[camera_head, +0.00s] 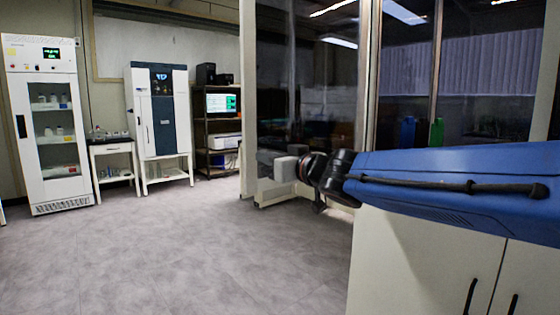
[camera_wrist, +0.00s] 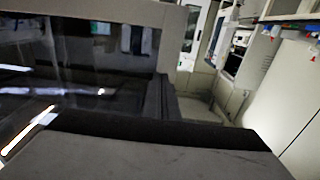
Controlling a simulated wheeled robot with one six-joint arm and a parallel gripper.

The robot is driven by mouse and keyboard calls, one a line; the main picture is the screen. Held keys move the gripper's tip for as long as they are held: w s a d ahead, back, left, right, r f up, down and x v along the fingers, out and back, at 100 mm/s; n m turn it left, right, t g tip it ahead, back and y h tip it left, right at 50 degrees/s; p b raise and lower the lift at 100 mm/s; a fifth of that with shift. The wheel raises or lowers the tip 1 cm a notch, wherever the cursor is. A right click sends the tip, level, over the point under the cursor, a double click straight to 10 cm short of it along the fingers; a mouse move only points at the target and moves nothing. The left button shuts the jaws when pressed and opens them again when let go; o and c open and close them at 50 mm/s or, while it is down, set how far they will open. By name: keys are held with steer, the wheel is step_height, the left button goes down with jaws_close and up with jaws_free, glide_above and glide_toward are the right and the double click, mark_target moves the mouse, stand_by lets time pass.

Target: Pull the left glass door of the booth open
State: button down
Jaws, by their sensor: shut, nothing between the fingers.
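The left glass door (camera_head: 330,85) of the booth has dark reflective glass in a pale frame (camera_head: 249,100). It stands in the middle of the head view, left of a wide pale post. My gripper (camera_head: 274,165) is shut and empty, in front of the door's lower part. Whether it touches the door cannot be told. In the wrist view, dark glass (camera_wrist: 90,60) with a pale frame (camera_wrist: 100,10) fills the upper left. A large grey part of my gripper fills the bottom and hides what lies below. No handle is clear.
White cabinets with black handles (camera_head: 470,297) stand at the lower right. Along the back are a glass-fronted cabinet (camera_head: 70,197), a small table (camera_head: 112,148), a white and blue machine (camera_head: 143,125) and a dark shelf rack (camera_head: 203,165). The grey floor (camera_head: 200,250) is clear at the left.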

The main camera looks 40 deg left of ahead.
mark_target(245, 152)
steer(key=x, duration=1.2)
steer(key=shift+w, duration=0.25)
steer(key=shift+a, duration=0.1)
